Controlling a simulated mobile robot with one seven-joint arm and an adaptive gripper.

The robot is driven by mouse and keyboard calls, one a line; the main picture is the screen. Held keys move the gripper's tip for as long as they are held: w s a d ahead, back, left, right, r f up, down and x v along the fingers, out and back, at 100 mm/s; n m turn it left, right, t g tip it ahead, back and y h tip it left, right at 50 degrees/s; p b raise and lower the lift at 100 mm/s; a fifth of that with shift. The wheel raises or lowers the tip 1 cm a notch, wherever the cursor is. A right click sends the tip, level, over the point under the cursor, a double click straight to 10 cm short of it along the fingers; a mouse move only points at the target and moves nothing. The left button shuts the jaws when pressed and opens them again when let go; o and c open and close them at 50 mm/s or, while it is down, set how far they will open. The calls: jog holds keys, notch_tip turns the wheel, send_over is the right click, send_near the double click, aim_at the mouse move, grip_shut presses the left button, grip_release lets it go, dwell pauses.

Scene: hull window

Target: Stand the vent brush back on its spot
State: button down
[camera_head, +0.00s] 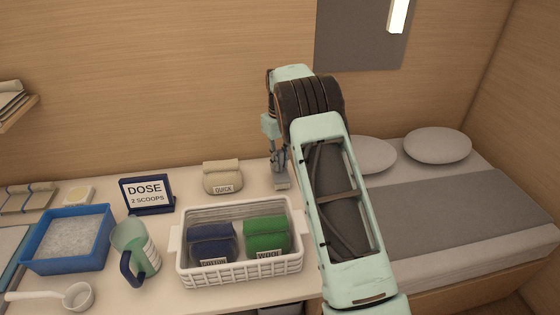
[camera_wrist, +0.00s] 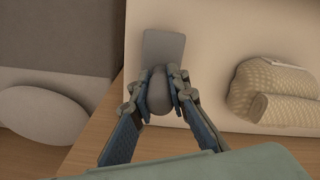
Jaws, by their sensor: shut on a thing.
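My gripper (camera_wrist: 160,92) is shut on a dark grey rounded thing (camera_wrist: 158,98), which looks like the handle of the vent brush. A flat lighter grey piece (camera_wrist: 164,44) shows just beyond the fingertips in the wrist view; I cannot tell whether it is part of the brush or a marked spot on the table. In the head view my gripper (camera_head: 278,162) points down at the back of the table, right of the beige pouch. A small grey piece (camera_head: 282,184) shows under it at table level. Whether the brush touches the table is unclear.
The beige QUICK pouch (camera_head: 222,178) stands left of my gripper and also shows in the wrist view (camera_wrist: 270,92). A white basket (camera_head: 240,272) with blue and green pouches stands in front. A bed (camera_head: 450,215) lies right. The DOSE sign (camera_head: 147,194) stands left.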

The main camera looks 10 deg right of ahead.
aim_at(280, 151)
jog(key=shift+f+b, duration=0.35)
jog(key=shift+f, duration=0.35)
jog(key=c, duration=1.8)
grip_release()
jog(key=shift+r+p, duration=2.55)
jog(key=shift+r, duration=1.5)
